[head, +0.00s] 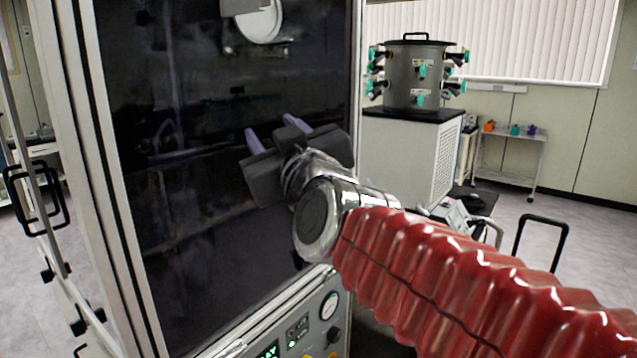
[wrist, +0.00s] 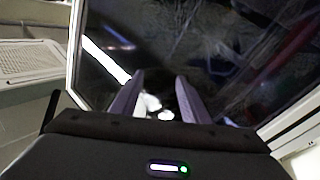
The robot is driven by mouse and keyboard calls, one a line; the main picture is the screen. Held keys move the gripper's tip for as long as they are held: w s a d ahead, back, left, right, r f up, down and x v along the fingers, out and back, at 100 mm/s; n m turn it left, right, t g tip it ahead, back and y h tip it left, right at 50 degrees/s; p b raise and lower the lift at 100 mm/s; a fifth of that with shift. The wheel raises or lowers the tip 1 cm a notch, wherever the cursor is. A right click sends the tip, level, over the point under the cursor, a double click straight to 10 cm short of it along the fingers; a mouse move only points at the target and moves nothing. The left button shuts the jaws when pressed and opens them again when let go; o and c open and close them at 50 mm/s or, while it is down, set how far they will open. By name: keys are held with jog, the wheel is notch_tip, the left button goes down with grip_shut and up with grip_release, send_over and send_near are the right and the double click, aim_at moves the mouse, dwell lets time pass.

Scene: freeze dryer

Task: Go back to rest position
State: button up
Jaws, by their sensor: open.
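My gripper (head: 270,135) is in front of the dark glass panel of a tall cabinet (head: 190,200) in the head view. Its two purple-grey fingers point up and left, apart from each other. In the wrist view the fingers of my gripper (wrist: 160,90) stand apart with nothing held between them. Behind them is the dark, reflective panel (wrist: 215,45). I cannot tell how far the fingertips are from the panel. My arm, with a red ribbed sleeve, reaches in from the lower right of the head view.
A control panel with a gauge (head: 329,305) sits below the glass. An open door edge with a black handle (head: 38,195) is at left. A steel drum with green-handled valves (head: 413,75) stands on a white unit (head: 415,160) behind. A small cart (head: 510,150) stands at right, near open floor.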

jog(key=s+d+f+m+g+h, duration=0.1)
jog(key=s+d+f+g, duration=0.2)
jog(key=f, duration=0.4)
jog(key=s+d+f+m+g+h, duration=0.1)
jog(key=s+d+f+g+h, duration=0.1)
jog(key=d+f, duration=0.45)
jog(key=s+d+f+m+g+h, duration=0.1)
jog(key=s+d+f+m+g, duration=0.15)
jog(key=f, duration=0.65)
jog(key=s+d+f+m+g+h, duration=0.3)
jog(key=s+d+f+g, duration=0.2)
jog(key=s+d+f, duration=0.5)
jog(key=s+f, duration=0.3)
jog(key=f, duration=0.1)
jog(key=shift+s+d, duration=0.25)
jog(key=shift+d, duration=0.1)
jog(key=shift+m, duration=0.25)
jog(key=shift+c, duration=0.3)
